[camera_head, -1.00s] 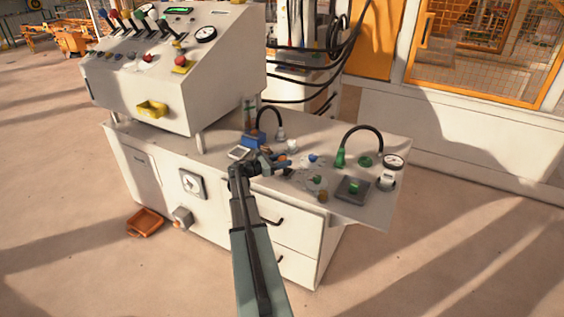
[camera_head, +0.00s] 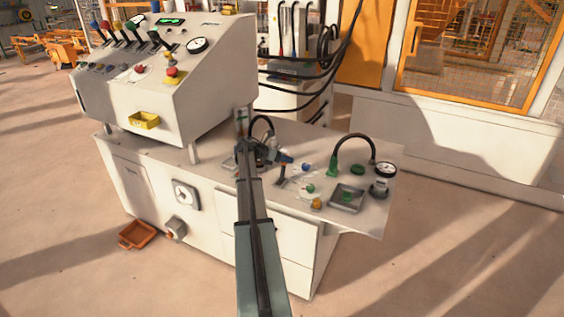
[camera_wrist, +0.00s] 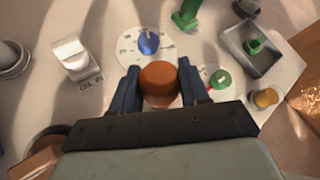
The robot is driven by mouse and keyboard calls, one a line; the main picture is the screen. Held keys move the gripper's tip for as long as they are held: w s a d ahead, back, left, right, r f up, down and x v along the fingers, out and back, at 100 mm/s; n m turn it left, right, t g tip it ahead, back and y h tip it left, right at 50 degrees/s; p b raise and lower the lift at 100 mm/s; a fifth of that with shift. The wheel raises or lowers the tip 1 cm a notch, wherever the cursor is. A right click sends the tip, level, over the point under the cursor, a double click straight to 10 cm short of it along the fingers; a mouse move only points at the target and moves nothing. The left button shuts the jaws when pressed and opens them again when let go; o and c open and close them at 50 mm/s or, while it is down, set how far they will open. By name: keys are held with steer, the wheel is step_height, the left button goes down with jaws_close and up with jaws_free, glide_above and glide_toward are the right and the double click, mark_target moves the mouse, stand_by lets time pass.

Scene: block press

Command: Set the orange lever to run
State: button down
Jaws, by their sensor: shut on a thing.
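The orange lever's round knob (camera_wrist: 159,80) sits between my gripper's two blue fingers in the wrist view. My gripper (camera_head: 286,158) is shut on it above the bench top in the head view. The fingers touch the knob's sides. A thin dark shaft (camera_head: 281,177) shows below the fingers in the head view. In the wrist view the lever's lower part is hidden behind the knob and gripper. I cannot read a run mark.
A white dial with a blue knob (camera_wrist: 148,42) lies just beyond the lever. A white switch (camera_wrist: 72,58) stands left. The sloped console (camera_head: 190,80) rises at the left.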

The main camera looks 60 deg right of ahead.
steer(key=shift+d+f, duration=0.1)
steer(key=shift+d, duration=0.7)
steer(key=c, duration=0.6)
jaws_free()
steer(key=v, duration=1.4)
steer(key=shift+s+f, duration=0.1)
steer(key=shift+f, duration=0.05)
